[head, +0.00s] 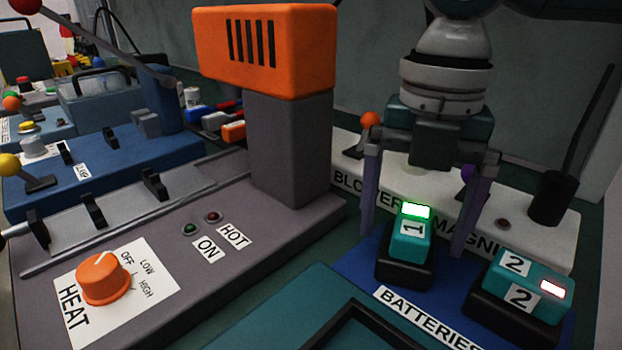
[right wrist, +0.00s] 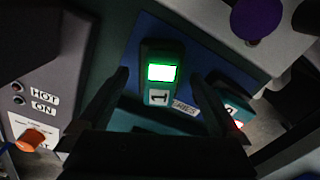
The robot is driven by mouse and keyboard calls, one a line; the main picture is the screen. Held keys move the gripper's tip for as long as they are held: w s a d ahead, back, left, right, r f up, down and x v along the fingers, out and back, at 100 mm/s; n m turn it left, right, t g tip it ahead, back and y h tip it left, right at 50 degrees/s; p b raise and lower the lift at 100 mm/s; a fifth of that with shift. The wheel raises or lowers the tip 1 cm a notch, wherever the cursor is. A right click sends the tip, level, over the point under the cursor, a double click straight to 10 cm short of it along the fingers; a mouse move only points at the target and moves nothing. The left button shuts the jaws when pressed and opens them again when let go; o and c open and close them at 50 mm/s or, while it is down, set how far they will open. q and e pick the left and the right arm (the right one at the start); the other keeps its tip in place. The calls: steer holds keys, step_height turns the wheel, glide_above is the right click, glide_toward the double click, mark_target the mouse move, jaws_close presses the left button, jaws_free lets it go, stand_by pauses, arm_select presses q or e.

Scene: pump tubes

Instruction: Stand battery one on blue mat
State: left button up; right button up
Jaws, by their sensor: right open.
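Battery one (head: 411,238), a teal block with a white "1" label and a lit green window, stands in a black base on the blue mat (head: 358,262). In the right wrist view, battery one (right wrist: 160,88) lies between the fingers with a gap on each side. My right gripper (head: 414,246) is open and points down, with one finger on each side of battery one. The blue mat also shows in the right wrist view (right wrist: 152,28). My left gripper is not in view.
Battery two (head: 526,279), with a red light, sits in a black base close on the right. A white panel (head: 545,226) with a black post (head: 553,198) stands behind. The grey heater with an orange head (head: 265,50) stands left. A black-framed teal tray (head: 290,325) lies in front.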

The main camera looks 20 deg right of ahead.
mark_target(414, 219)
step_height(414, 219, up, 12)
steer(key=p, duration=0.3)
steer(key=shift+f, duration=0.1)
